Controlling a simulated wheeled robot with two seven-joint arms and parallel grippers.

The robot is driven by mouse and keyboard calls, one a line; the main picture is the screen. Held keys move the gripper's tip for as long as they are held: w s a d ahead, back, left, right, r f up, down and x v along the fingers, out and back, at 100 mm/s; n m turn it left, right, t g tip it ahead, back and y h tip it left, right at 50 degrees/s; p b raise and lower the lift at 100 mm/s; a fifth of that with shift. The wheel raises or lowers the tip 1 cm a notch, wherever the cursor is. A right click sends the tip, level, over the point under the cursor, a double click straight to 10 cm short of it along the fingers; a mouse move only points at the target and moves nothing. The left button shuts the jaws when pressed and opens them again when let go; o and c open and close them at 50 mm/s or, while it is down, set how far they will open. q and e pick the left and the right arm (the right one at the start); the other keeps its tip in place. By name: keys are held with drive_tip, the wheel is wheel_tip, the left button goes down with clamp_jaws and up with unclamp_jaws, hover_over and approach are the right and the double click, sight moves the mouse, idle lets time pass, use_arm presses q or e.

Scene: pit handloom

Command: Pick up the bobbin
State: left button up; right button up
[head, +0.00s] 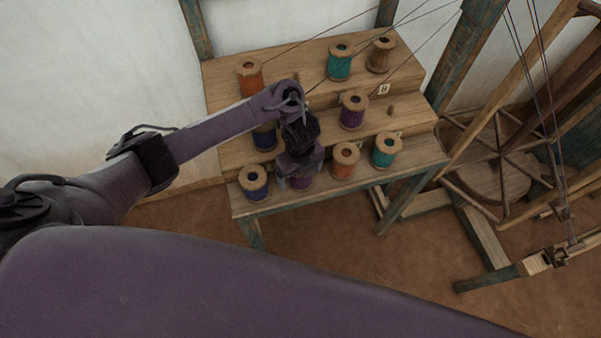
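Several wooden bobbins stand upright on a stepped wooden stand (300,55). On the front step are a blue bobbin (255,185), a purple bobbin (301,184) mostly hidden by my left gripper, an orange bobbin (345,163) and a teal bobbin (385,152). The middle step holds a blue bobbin (265,140) and a purple bobbin (352,114). The back step holds orange (250,80), teal (339,65) and bare brown (379,57) bobbins. My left gripper (301,178) points down over the front purple bobbin; its finger gap and any contact are unclear. My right gripper is out of view.
A wooden spoked wheel (500,160) and frame stand right of the stand. Threads run upward from the back bobbins. A post (465,50) rises behind the stand's right end. Brown floor (370,265) lies open in front.

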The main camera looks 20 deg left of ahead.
use_arm(q)
drive_tip(key=shift+r, duration=0.1)
drive_tip(key=c, duration=1.1)
